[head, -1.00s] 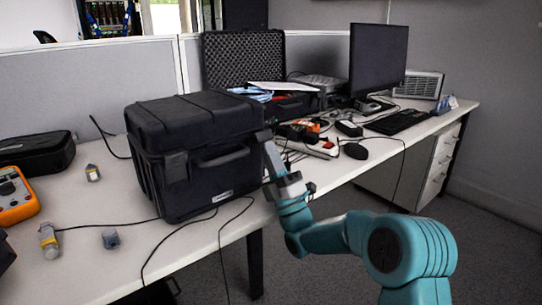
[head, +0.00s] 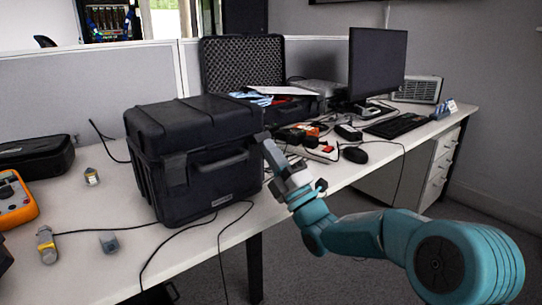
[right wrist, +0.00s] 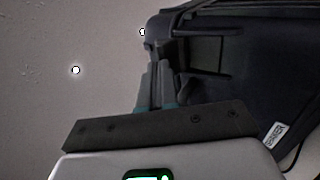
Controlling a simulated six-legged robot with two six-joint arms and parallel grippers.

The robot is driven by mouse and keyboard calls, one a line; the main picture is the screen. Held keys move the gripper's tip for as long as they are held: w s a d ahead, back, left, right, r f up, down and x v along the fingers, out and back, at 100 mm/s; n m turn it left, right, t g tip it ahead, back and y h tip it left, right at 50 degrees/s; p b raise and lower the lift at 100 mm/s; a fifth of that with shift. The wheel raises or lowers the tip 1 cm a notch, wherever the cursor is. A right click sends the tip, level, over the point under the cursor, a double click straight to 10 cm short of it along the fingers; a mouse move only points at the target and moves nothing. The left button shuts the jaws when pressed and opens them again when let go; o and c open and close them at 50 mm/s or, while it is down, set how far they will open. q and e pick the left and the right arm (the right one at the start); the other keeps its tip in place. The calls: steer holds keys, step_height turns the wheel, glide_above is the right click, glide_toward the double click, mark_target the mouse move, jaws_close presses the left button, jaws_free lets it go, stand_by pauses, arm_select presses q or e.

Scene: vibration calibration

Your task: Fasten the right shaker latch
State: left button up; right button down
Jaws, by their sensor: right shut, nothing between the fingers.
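The black shaker case (head: 205,120) stands on the desk with its lid down. Its left latch (head: 175,170) lies against the front. The right latch area, at the front right corner, is partly hidden by my right gripper (head: 266,142), so I cannot tell whether that latch is fastened. The right gripper is shut and empty, its fingertips at that corner just below the lid edge. In the right wrist view the shut fingers (right wrist: 153,70) point at the corner of the case (right wrist: 235,75); contact is unclear. My left gripper is not in view.
An open foam-lined case (head: 243,68), a monitor (head: 377,62) and a mouse (head: 355,154) lie behind and right. A orange meter (head: 14,200) and small sensors (head: 109,242) are at left. Cables (head: 185,228) run over the desk's front edge.

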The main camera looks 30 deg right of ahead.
steer(key=r+g+p, duration=0.1)
steer(key=g, duration=0.1)
steer(key=r+g+p, duration=0.1)
steer(key=g+p, duration=0.3)
steer(key=shift+w+r+h, duration=0.25)
steer(key=shift+r+h, duration=0.05)
steer(key=shift+r, duration=0.1)
